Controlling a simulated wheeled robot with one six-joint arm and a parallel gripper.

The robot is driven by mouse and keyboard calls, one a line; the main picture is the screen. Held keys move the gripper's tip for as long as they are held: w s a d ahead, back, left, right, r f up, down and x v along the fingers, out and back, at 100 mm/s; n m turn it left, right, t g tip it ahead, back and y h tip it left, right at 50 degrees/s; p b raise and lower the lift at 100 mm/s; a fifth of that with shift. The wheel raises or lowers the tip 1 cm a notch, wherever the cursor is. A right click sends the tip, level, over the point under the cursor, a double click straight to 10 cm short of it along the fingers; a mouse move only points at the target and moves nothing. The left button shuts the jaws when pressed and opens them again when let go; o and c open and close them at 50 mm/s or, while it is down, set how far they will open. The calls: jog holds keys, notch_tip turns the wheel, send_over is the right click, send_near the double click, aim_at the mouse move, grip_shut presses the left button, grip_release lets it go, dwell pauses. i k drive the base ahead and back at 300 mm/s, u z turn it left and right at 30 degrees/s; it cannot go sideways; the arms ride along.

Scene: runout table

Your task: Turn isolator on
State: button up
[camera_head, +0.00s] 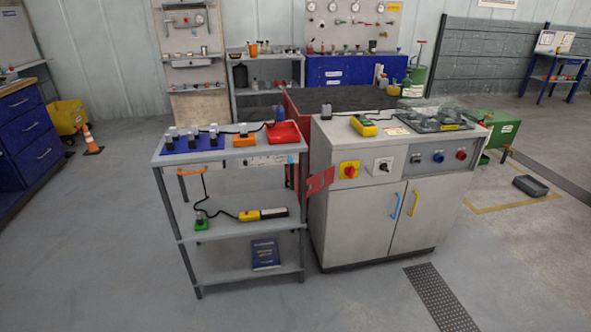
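A grey cabinet (350,221) stands right of centre. On its front panel, at the left, is a yellow square plate with a red rotary knob, which looks like the isolator (349,170). The exact angle of the knob is too small to tell. Next to it on the right is a white plate with a black rotary knob (382,166). Farther right is a grey panel (438,157) with a blue button and a red button. My gripper is not in view.
A grey shelf trolley (245,210) stands close to the cabinet's left, with a red bracket-like part (320,181) between them. The cabinet doors have blue and yellow handles. The floor in front is clear, with a dark grate (440,298) at the right.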

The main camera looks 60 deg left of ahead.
aim_at(349, 171)
jog(key=u, duration=1.8)
jog(key=k, duration=0.35)
jog(key=z, duration=0.4)
jog(key=i, duration=1.35)
jog(key=u, duration=0.5)
